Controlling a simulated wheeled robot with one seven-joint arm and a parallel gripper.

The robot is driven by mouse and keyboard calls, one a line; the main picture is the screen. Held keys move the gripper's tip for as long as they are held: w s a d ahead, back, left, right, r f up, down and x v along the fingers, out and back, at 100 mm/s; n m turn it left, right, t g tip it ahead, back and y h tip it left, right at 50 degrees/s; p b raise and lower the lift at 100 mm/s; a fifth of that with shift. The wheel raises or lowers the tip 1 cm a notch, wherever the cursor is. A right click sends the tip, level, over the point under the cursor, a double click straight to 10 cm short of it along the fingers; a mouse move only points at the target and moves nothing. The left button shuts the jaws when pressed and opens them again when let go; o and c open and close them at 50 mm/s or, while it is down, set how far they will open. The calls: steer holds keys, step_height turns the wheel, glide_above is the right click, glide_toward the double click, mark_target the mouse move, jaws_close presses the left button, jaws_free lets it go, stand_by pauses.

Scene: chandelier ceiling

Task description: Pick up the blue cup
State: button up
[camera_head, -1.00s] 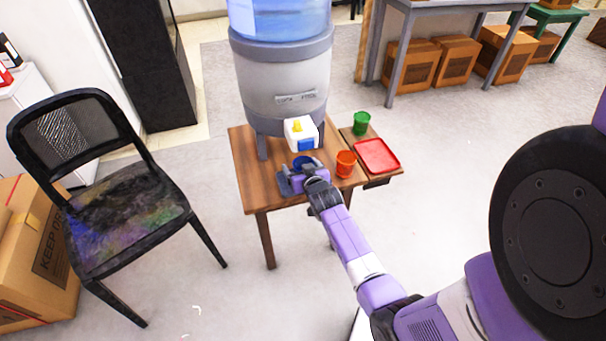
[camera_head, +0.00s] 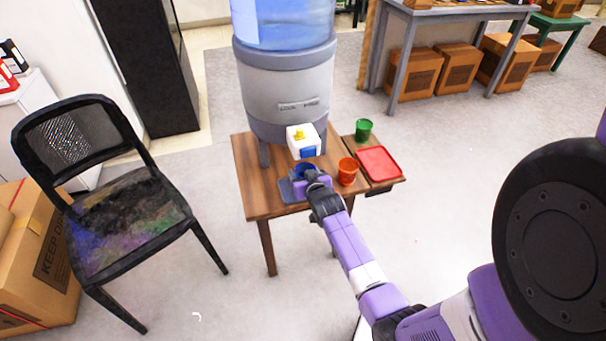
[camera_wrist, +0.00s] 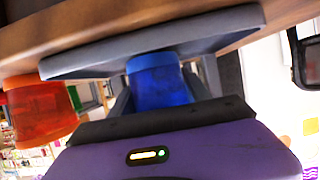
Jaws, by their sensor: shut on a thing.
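The blue cup (camera_wrist: 158,82) is between the fingers of my gripper (camera_wrist: 160,95) in the wrist view, with a grey tray (camera_wrist: 225,27) behind it. In the head view, the blue cup (camera_head: 305,170) is mostly hidden by my gripper (camera_head: 304,182). It is at the grey tray (camera_head: 288,190) on the wooden table (camera_head: 262,205), below the dispenser's tap. My gripper is shut on the cup. I cannot tell whether the cup still touches the tray.
An orange cup (camera_head: 347,172) stands close to the right of my gripper. A green cup (camera_head: 363,130) and a red tray (camera_head: 379,162) are farther right. The water dispenser (camera_head: 288,90) and its white tap (camera_head: 302,138) rise just behind. A black chair (camera_head: 120,215) stands left.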

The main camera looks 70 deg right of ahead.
mark_target(302, 166)
steer(key=shift+r+p, duration=0.35)
steer(key=shift+r, duration=1)
steer(key=shift+s+a+r, duration=0.1)
steer(key=shift+a+r, duration=0.05)
steer(key=shift+r, duration=0.05)
steer(key=s+a+p, duration=0.1)
steer(key=s+a, duration=1)
steer(key=a, duration=0.2)
steer(key=shift+s+p, duration=0.15)
steer(key=shift+p, duration=0.15)
steer(key=shift+s+a, duration=0.1)
steer(key=shift+a, duration=0.1)
stand_by(0.3)
